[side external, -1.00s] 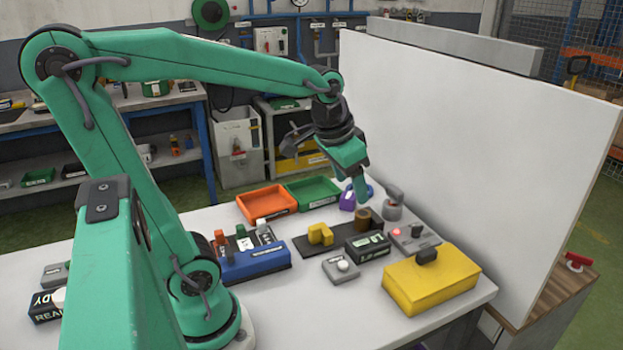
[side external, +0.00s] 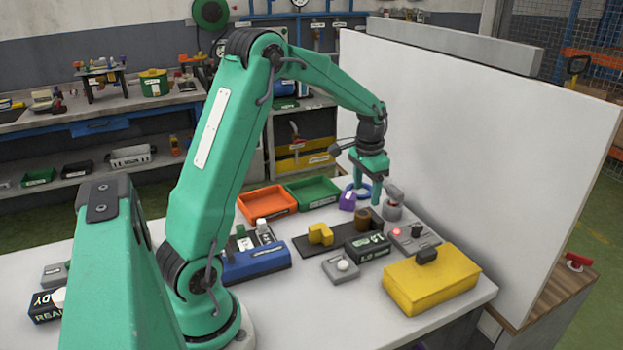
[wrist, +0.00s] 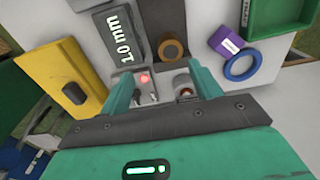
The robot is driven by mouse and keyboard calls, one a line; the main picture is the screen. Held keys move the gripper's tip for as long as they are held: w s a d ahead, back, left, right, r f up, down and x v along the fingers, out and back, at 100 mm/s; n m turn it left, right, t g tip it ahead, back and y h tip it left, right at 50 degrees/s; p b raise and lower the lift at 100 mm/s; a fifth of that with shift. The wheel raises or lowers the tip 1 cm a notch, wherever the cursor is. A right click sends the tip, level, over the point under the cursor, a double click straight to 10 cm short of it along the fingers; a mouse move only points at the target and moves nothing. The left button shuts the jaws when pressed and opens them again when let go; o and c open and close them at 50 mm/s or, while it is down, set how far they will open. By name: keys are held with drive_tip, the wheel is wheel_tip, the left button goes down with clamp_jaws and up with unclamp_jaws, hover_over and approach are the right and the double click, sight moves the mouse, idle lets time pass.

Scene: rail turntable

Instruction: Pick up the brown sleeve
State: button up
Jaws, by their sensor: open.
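The brown sleeve (side external: 362,220) is a short upright ring-shaped cylinder on a dark strip (side external: 338,230) in the side external view. In the wrist view the sleeve (wrist: 171,48) shows from above, with its open bore, beyond my fingertips. My gripper (side external: 367,190) is open and points down, above and behind the sleeve in the side external view. In the wrist view its two fingers (wrist: 161,80) are wide apart with nothing held; the sleeve is ahead of them, not between them.
A purple block (side external: 347,201) and a blue ring (wrist: 240,66) lie near the sleeve. A dark block marked 10 mm (wrist: 121,32), a grey box with a red light (side external: 397,232), a yellow block (side external: 318,233) and a yellow case (side external: 430,280) crowd around. A white panel (side external: 470,150) stands behind.

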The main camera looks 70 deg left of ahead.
sight(363, 213)
drive_tip(key=a+f, duration=0.1)
drive_tip(key=w+a+f, duration=0.1)
drive_tip(key=f, duration=0.1)
drive_tip(key=shift+a+f, duration=0.1)
drive_tip(key=shift+f, duration=1.3)
drive_tip(key=shift+f, duration=0.1)
drive_tip(key=shift+f, duration=2.5)
drive_tip(key=c, duration=1.4)
drive_tip(key=shift+o, duration=0.2)
drive_tip(key=shift+r, duration=0.1)
